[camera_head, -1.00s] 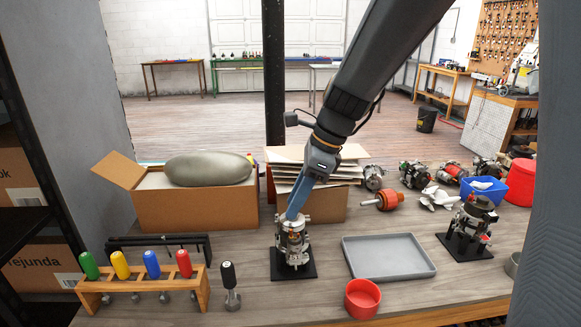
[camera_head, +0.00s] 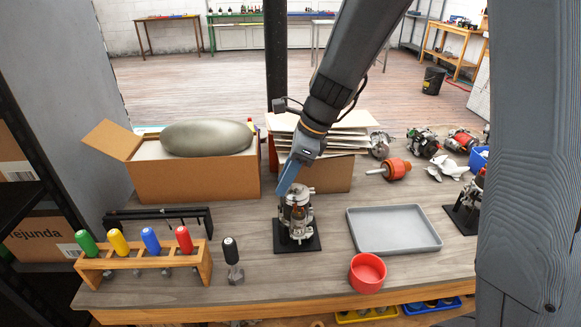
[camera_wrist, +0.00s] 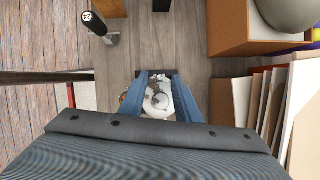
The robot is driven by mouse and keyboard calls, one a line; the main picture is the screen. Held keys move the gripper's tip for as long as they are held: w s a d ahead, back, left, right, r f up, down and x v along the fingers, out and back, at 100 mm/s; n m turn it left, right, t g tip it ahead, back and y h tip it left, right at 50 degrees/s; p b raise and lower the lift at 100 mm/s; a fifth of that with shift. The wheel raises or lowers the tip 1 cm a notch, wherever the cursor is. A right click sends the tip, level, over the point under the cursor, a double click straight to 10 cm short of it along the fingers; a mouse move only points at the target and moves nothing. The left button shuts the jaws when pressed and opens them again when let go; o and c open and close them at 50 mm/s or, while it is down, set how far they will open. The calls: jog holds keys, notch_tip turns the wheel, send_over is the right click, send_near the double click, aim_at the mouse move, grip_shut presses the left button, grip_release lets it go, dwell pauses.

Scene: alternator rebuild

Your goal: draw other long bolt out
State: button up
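The alternator (camera_head: 296,222) stands upright on a black base plate (camera_head: 312,243) on the bench. In the wrist view the alternator (camera_wrist: 158,104) shows between my blue fingers. My gripper (camera_head: 281,193) is at the alternator's upper left edge in the head view, pointing down. In the wrist view my gripper (camera_wrist: 158,76) has its two fingers apart, with no bolt visible between them. I cannot make out the long bolt in either view; it is too small or hidden by the fingers.
A grey tray (camera_head: 394,249) and a red cup (camera_head: 367,272) lie right of the alternator. A black-handled tool (camera_head: 232,262) and a wooden rack (camera_head: 205,262) of coloured-handled drivers stand left. Cardboard boxes (camera_head: 195,188) stand behind. Bare bench lies around the base plate.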

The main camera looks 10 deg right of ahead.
jog(key=shift+a+f, duration=0.1)
jog(key=shift+f, duration=0.2)
grip_shut()
jog(key=c, duration=0.6)
grip_release()
jog(key=shift+c, duration=0.2)
grip_shut()
jog(key=shift+r+p, duration=0.8)
jog(key=shift+p, duration=0.55)
dwell(0.5)
jog(key=shift+r, duration=0.15)
jog(key=shift+r+p, duration=1.1)
jog(key=shift+p, duration=0.2)
